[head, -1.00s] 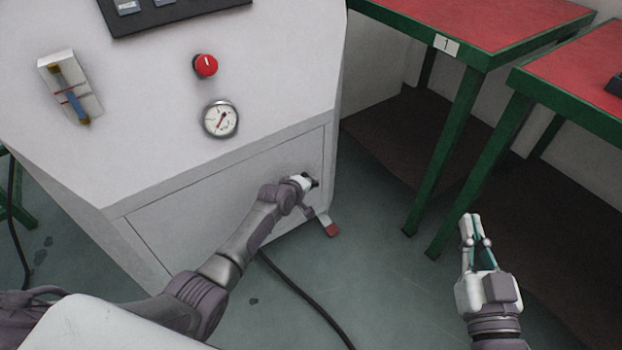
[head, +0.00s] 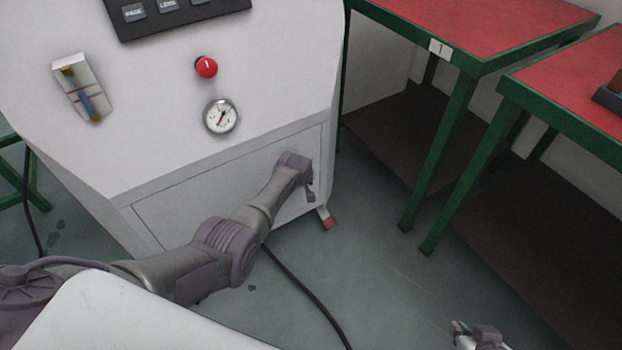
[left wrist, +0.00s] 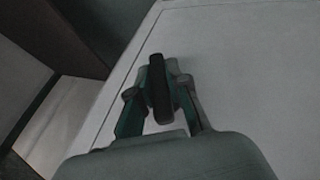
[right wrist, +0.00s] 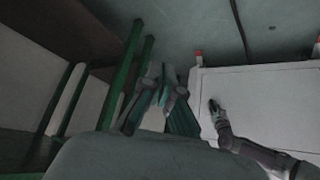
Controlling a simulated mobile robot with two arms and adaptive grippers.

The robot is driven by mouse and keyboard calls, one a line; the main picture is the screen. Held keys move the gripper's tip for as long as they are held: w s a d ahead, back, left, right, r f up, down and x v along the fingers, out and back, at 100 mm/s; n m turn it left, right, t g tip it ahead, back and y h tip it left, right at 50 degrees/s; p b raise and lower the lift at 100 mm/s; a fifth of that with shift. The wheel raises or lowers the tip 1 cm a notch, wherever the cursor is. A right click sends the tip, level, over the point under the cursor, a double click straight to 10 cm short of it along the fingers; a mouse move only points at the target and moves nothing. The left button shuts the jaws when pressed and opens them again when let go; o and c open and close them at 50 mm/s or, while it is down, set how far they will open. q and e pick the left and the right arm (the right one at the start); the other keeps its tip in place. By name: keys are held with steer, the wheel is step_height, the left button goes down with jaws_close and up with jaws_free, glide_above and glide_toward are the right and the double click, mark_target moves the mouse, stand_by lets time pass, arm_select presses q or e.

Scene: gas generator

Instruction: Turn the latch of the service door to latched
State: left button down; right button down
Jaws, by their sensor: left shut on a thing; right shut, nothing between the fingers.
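The service door (head: 180,206) is the pale panel low on the front of the white cabinet, and it looks flush with the frame. In the left wrist view the latch (left wrist: 158,90) is a black handle standing out against the white door (left wrist: 250,65). My left gripper (left wrist: 160,82) is shut on it, one finger on each side. My right gripper (head: 458,329) is at the bottom edge of the head view, away from the cabinet. In the right wrist view its fingers (right wrist: 158,78) are shut and empty.
The cabinet front carries a red knob (head: 206,67), a round gauge (head: 221,117) and a gauge block (head: 84,88). Red-topped green tables (head: 490,25) stand to the right. A black cable (head: 307,290) lies on the floor. Open floor separates the cabinet from the tables.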

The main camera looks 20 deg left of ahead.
arm_select(q)
steer(key=shift+f+g+y+b, duration=0.15)
steer(key=shift+g+y+b, duration=0.55)
steer(key=shift+g+b, duration=0.25)
steer(key=shift+m+g+y+b, duration=0.3)
steer(key=shift+g+b, duration=0.05)
steer(key=shift+b, duration=0.6)
arm_select(e)
steer(key=w+a+r+t+y, duration=0.3)
steer(key=w+a+r+t, duration=0.1)
steer(key=w+r+t, duration=0.6)
arm_select(q)
steer(key=shift+g+y+b, duration=0.3)
steer(key=shift+g+b, duration=0.1)
steer(key=shift+b, duration=0.9)
steer(key=shift+y, duration=0.3)
arm_select(e)
steer(key=s+a+r+t+y, duration=0.1)
steer(key=s+r+t+y, duration=0.1)
steer(key=r+t, duration=0.5)
steer(key=shift+s+r+n+y, duration=0.35)
steer(key=shift+s+r, duration=0.3)
steer(key=shift+r, duration=2.5)
steer(key=shift+a, duration=0.1)
arm_select(q)
steer(key=c, duration=1.1)
jaws_free()
steer(key=shift+r, duration=0.25)
